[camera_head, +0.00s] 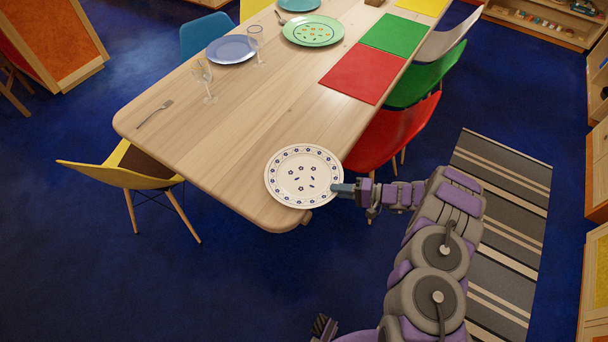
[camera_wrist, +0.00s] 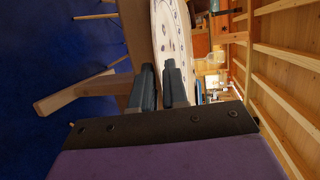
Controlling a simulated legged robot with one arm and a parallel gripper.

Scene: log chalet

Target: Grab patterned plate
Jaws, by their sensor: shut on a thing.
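The patterned plate (camera_head: 304,172) is white with a blue dotted rim and small blue flowers in the middle. In the head view it is at the near right corner of the wooden table (camera_head: 220,130). My gripper (camera_head: 343,190) is at the plate's right rim, shut on it. In the wrist view the plate (camera_wrist: 173,35) stands edge-on at the ends of my gripper's fingers (camera_wrist: 163,85), its rim between them. The table edge (camera_wrist: 136,40) shows beside it. I cannot tell whether the plate touches the table.
A blue plate (camera_head: 231,49), a green plate (camera_head: 312,30), glasses (camera_head: 206,78) and a fork (camera_head: 155,113) are farther along the table. A red mat (camera_head: 365,72) lies on its right side. Red (camera_head: 395,132) and yellow (camera_head: 125,171) chairs flank the near end.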

